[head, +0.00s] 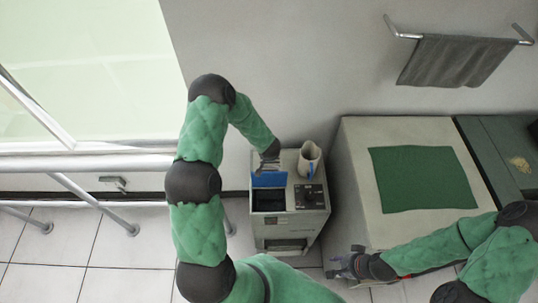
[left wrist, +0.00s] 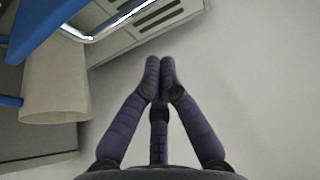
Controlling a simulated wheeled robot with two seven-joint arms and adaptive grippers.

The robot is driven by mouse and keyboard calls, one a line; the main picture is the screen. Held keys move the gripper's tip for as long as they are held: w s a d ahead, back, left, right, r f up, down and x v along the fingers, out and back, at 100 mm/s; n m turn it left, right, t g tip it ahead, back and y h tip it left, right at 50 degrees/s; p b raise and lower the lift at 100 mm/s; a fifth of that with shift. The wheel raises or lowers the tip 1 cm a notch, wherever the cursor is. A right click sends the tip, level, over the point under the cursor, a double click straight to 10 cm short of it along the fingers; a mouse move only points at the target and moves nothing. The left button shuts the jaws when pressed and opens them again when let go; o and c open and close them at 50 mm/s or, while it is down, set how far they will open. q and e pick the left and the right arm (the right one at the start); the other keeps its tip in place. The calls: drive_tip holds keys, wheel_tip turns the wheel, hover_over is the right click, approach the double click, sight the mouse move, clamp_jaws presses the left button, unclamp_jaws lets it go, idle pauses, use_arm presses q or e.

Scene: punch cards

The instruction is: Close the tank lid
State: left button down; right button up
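The tank is a dark opening (head: 268,200) in the top of a small grey machine (head: 290,229). Its blue lid (head: 268,180) stands raised at the back edge of the opening. My left gripper (head: 269,156) is just behind the lid, partly hidden; I cannot tell whether it touches it. In the left wrist view its fingers (left wrist: 160,75) are together with nothing visible between them. A blue panel, probably the lid, shows at that view's upper left (left wrist: 38,25). My right gripper (head: 343,264) is low, right of the machine, with its fingers apart and empty.
A beige jug (head: 309,160) with a blue handle stands on the machine, right of the lid; it seems to show in the left wrist view (left wrist: 55,90). A pale cabinet with a green mat (head: 420,179) is to the right. Metal rails (head: 90,163) are left.

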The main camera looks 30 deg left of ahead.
sight(269, 175)
use_arm(q)
drive_tip(key=shift+s+d+f+b, duration=0.3)
drive_tip(key=shift+s+f, duration=0.15)
drive_tip(key=shift+f, duration=0.2)
drive_tip(key=shift+s+d+f+b, duration=0.3)
drive_tip(key=shift+s+f, duration=0.15)
drive_tip(key=shift+f, duration=0.15)
